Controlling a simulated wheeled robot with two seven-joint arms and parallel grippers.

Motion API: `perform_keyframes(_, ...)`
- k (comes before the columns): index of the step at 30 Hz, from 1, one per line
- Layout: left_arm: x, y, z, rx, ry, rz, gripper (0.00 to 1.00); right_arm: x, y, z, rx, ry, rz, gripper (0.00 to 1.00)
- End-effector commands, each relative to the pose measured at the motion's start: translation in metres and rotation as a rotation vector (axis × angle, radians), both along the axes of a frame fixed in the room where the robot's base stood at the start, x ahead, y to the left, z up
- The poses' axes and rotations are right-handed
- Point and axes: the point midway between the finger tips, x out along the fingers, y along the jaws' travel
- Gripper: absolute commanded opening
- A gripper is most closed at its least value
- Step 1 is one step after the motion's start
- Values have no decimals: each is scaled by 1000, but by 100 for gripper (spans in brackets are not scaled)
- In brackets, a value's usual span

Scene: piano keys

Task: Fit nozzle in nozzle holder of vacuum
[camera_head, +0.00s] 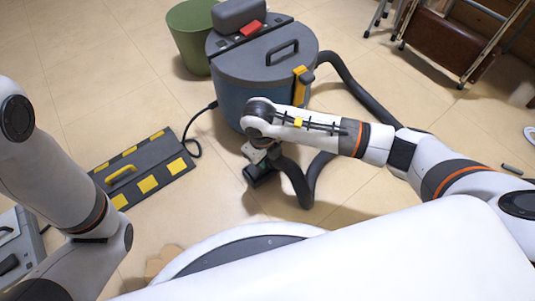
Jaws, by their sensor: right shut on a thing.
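The vacuum (258,70) stands upright at the top middle, a blue-grey drum with a grey lid, a handle and a red part. A yellow and black piece (300,86) sits on its right side; I cannot tell if this is the nozzle holder. A black hose (372,105) loops from the vacuum down to the black nozzle (259,177) in front of it. My right gripper (259,155) is shut on the nozzle, low beside the drum; its fingers are mostly hidden under my wrist. My left arm shows at the left, but its gripper is out of view.
A green bin (192,38) stands behind the vacuum. A dark case with yellow patches (145,168) lies on the tiled floor at left, with a cable beside it. A folded brown chair (450,42) is at upper right. A grey object (14,250) is at the left edge.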

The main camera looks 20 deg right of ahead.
Motion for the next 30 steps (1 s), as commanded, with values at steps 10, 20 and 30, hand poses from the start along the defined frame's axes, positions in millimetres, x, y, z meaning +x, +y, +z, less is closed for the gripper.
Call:
perform_keyframes(10,0,0,-7,0,0,0,0,0,0,-11,0,-1,0,5)
perform_keyframes(20,0,0,-9,0,1,0,0,0,0,-15,0,-1,0,5)
perform_keyframes(30,0,0,-9,0,0,0,0,0,0,-15,0,0,0,60)
